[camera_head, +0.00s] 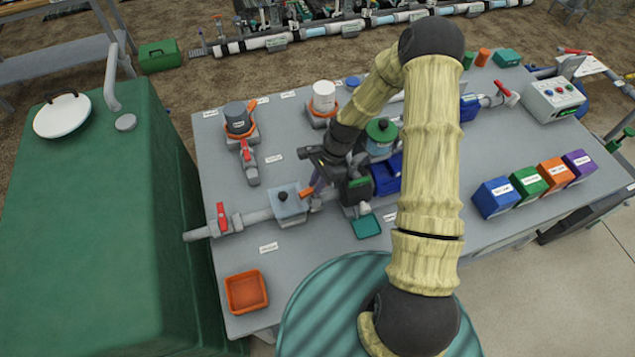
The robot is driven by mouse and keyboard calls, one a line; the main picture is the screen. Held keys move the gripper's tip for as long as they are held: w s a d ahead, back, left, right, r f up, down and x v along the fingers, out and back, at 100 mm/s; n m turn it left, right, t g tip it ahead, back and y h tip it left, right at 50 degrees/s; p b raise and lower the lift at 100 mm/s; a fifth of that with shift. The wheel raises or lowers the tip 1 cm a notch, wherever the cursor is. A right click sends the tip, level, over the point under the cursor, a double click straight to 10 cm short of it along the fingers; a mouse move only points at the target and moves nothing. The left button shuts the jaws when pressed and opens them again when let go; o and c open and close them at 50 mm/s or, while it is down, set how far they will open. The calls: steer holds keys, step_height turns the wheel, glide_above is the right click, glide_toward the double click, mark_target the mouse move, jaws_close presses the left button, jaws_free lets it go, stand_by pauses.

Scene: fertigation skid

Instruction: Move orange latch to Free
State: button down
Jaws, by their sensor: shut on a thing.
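The orange latch (306,192) shows as a small orange piece at the right edge of a grey-blue box (288,208) with a black knob on its lid. The box sits on the grey pipe line at the left middle of the table. My gripper (317,187) reaches down beside the box from the right and is shut on the orange latch. The fingertips are small and partly hidden by my wrist, so the exact grip is hard to see. No readable "Free" mark shows near the latch.
A dark pump with a blue motor (386,174) stands close right of my gripper. A red-handled valve (222,218) lies left of the box. Colored boxes (494,197) stand right.

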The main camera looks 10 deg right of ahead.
steer(key=n, duration=0.1)
steer(key=n+g, duration=0.1)
steer(key=n, duration=0.2)
steer(key=shift+w+a+h+b, duration=0.15)
steer(key=shift+w+h+b, duration=0.1)
steer(key=shift+h+b, duration=0.15)
steer(key=n+g+h+b, duration=0.1)
steer(key=n, duration=0.3)
steer(key=shift+w+a, duration=0.1)
steer(key=shift+a, duration=0.05)
steer(key=n+h, duration=0.1)
steer(key=n, duration=0.3)
steer(key=shift+a+n+g+h+b, duration=0.2)
steer(key=shift+n+g+h+b, duration=0.1)
steer(key=shift+h+b, duration=0.1)
steer(key=shift+a+n+h+b, duration=0.1)
steer(key=shift+n+h+b, duration=0.2)
steer(key=shift+n+h, duration=0.85)
steer(key=shift+r+n+y, duration=0.1)
steer(key=shift+n+y, duration=0.35)
steer(key=shift+n, duration=0.1)
steer(key=c, duration=1.4)
jaws_free()
steer(key=shift+o, duration=0.2)
